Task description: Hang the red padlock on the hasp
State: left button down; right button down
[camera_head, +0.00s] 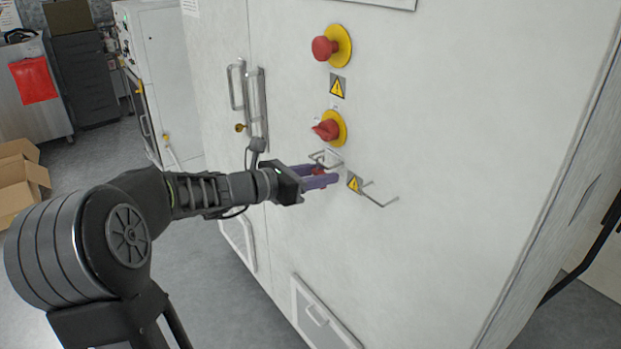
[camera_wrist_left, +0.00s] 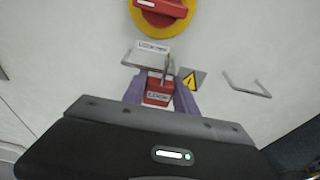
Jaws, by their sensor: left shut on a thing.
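My left gripper (camera_head: 325,178) is shut on the red padlock (camera_head: 318,171), close to the white cabinet front. In the left wrist view the padlock (camera_wrist_left: 158,92) sits between the two purple fingers, its metal shackle pointing up. The hasp, a metal bracket (camera_head: 326,158), sticks out of the panel just above the padlock. It also shows in the left wrist view (camera_wrist_left: 146,58). The shackle overlaps the bracket in that view; I cannot tell whether it is hooked on. My right gripper is not in view.
A red rotary switch (camera_head: 326,130) on a yellow plate is just above the bracket. A red button (camera_head: 325,48) is higher up. A second metal bracket (camera_head: 380,197) juts out at the right of the gripper. A door handle (camera_head: 256,105) stands at the left.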

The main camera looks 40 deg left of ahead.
pick_arm(q)
jog(key=shift+w+d, duration=0.1)
jog(key=shift+w, duration=0.35)
jog(key=shift+f+b, duration=0.75)
jog(key=c, duration=0.9)
grip_release()
jog(key=v, duration=0.7)
jog(key=shift+s+b, duration=0.35)
